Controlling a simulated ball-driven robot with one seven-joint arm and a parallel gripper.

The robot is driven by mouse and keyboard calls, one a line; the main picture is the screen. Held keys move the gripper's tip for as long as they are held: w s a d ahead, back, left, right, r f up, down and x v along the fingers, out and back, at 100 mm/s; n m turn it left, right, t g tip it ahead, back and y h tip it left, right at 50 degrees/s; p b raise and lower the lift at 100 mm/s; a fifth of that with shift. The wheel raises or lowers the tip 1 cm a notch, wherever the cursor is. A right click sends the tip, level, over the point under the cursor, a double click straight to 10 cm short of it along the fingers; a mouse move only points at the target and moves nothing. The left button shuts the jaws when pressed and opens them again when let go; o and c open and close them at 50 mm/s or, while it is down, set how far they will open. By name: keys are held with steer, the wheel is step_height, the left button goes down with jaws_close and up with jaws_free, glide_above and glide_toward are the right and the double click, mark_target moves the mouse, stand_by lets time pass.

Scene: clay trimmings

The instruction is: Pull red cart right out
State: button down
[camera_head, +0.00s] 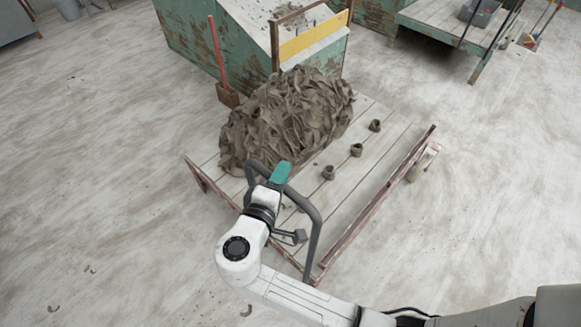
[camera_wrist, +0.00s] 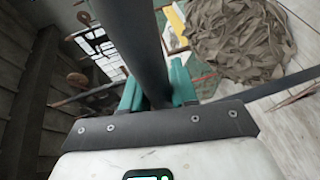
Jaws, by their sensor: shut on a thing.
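The cart (camera_head: 345,200) is a low flat cart with pale planks and rusty red side rails, in the middle of the head view. A heap of grey clay trimmings (camera_head: 290,112) lies on its far left part. A grey tubular handle (camera_head: 317,240) rises at its near end. My gripper (camera_head: 280,173) is at the top bar of this handle, its teal fingers shut on it. In the wrist view the teal fingers (camera_wrist: 157,92) sit on both sides of the dark handle bar (camera_wrist: 148,40). The heap shows there at upper right. The cart's wheels are mostly hidden.
A worn green bin (camera_head: 190,48) with a yellow strip stands just behind the heap. A red-handled tool (camera_head: 217,50) stands between them. Several small clay lumps (camera_head: 356,150) sit on the planks. A bench (camera_head: 455,30) is at the back right. Floor is clear left and right.

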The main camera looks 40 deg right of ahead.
steer(key=shift+s+a+f, duration=0.1)
steer(key=shift+a+f, duration=0.05)
steer(key=shift+a, duration=1.55)
steer(key=c, duration=1)
jaws_free()
steer(key=shift+o, duration=0.2)
steer(key=b+v, duration=0.1)
steer(key=v, duration=0.9)
steer(key=shift+a+r, duration=0.25)
steer(key=shift+a, duration=0.1)
